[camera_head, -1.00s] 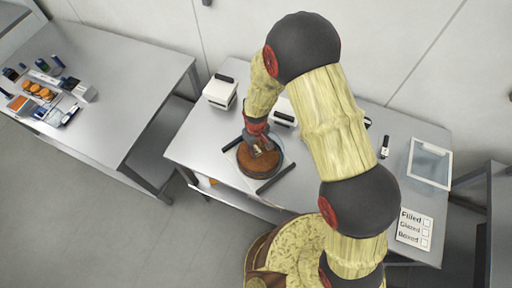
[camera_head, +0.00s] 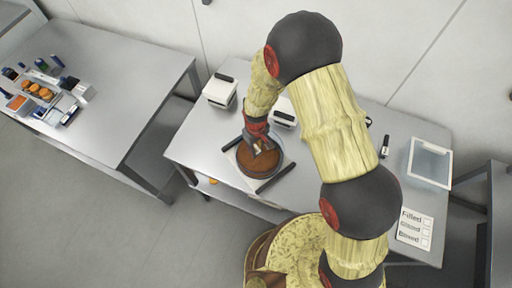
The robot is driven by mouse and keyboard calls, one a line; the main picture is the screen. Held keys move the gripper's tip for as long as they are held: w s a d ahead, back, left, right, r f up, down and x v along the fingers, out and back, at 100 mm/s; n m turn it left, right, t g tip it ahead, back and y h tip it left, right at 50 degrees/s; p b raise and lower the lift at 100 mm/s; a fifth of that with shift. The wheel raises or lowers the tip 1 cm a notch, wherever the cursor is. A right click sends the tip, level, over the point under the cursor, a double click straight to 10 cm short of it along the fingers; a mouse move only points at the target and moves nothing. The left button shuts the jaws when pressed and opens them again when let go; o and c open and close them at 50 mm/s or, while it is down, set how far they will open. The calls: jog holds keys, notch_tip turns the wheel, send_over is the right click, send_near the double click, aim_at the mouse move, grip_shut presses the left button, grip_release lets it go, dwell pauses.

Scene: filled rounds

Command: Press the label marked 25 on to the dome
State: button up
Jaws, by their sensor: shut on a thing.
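A round brown dome (camera_head: 258,171) sits on a pale sheet or board on the near left part of the grey table. My gripper (camera_head: 262,147) points down over the far side of the dome, at or very close to its surface. It is shut on a small pale thing, probably the label; its marking is too small to read. The gripper hides part of the dome, and I cannot tell whether the label touches it.
Dark bars (camera_head: 275,179) lie beside the dome. White boxes (camera_head: 219,91) stand behind it. A clear tray (camera_head: 429,163), a small dark-capped item (camera_head: 384,147) and a checklist card (camera_head: 414,228) are at the right. Another table (camera_head: 110,90) with several items stands left.

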jog(key=shift+f+b, duration=0.3)
dwell(0.4)
jog(key=o, duration=0.8)
jog(key=shift+o, duration=1.2)
jog(key=shift+o, duration=1.3)
jog(key=shift+r, duration=0.1)
jog(key=shift+r+p, duration=1.85)
jog(key=shift+r, duration=1.65)
jog(key=shift+f, duration=0.1)
jog(key=shift+c, duration=0.6)
